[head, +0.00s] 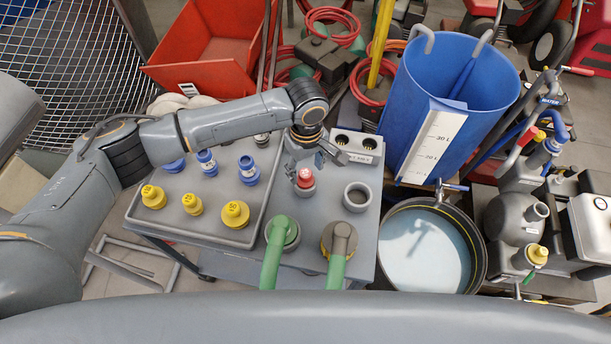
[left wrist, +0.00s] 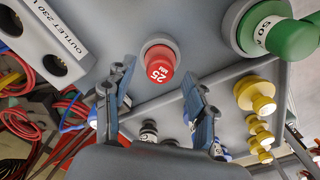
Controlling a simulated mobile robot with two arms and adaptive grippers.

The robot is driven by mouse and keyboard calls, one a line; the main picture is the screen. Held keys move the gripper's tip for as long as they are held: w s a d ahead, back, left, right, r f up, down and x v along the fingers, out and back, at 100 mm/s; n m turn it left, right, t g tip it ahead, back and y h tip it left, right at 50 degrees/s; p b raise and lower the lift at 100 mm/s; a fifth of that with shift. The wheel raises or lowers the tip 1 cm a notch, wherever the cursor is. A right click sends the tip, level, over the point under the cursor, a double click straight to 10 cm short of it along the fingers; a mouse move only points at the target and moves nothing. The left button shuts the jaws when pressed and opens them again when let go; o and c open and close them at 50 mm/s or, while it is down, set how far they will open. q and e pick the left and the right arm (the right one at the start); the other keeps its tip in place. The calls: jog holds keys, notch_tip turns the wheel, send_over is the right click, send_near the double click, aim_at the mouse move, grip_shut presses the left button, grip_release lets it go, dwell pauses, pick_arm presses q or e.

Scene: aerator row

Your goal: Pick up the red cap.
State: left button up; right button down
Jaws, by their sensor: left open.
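The red cap (head: 305,177) sits upright on a grey round seat on the grey bench top in the head view. In the left wrist view the red cap (left wrist: 160,62) shows a white label reading 25 and lies just beyond the fingertips. My left gripper (head: 312,158) is open, over and slightly behind the cap, its fingers spread. In the left wrist view my left gripper (left wrist: 155,82) has nothing between its fingers. I see no contact with the cap. My right gripper is not in view.
An empty grey ring (head: 357,196) stands right of the cap, with green-handled fittings (head: 275,250) in front. A grey tray (head: 225,235) with yellow and blue caps lies left. An outlet block (head: 357,147) is behind. A blue tank (head: 450,95) and water basin (head: 425,250) stand right.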

pick_arm(q)
jog(key=shift+f, duration=1.3)
grip_shut()
jog(key=shift+r, duration=0.15)
